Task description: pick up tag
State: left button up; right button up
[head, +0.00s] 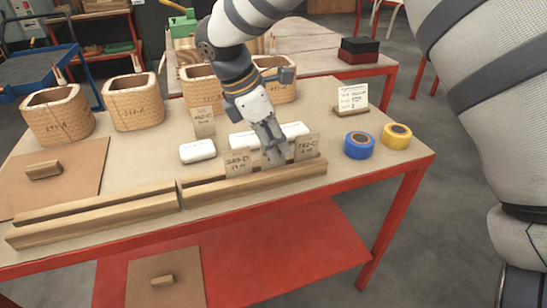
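Small wooden tags with handwriting stand on the table. One tag (238,164) and another tag (308,147) stand upright at the slotted wooden rail (255,186). A third tag (203,123) stands farther back, in front of a coil. My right gripper (277,158) points down between the two rail tags, close to the right one. Its fingers overlap in this view, so their opening and any contact with a tag cannot be told. My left gripper is not in view.
White rolls (198,151) lie behind the rail. Blue tape (359,145), yellow tape (397,136) and a written card (353,98) are at the right. A second wooden rail (95,221) and a board (75,182) are at the left.

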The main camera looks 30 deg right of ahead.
grip_shut()
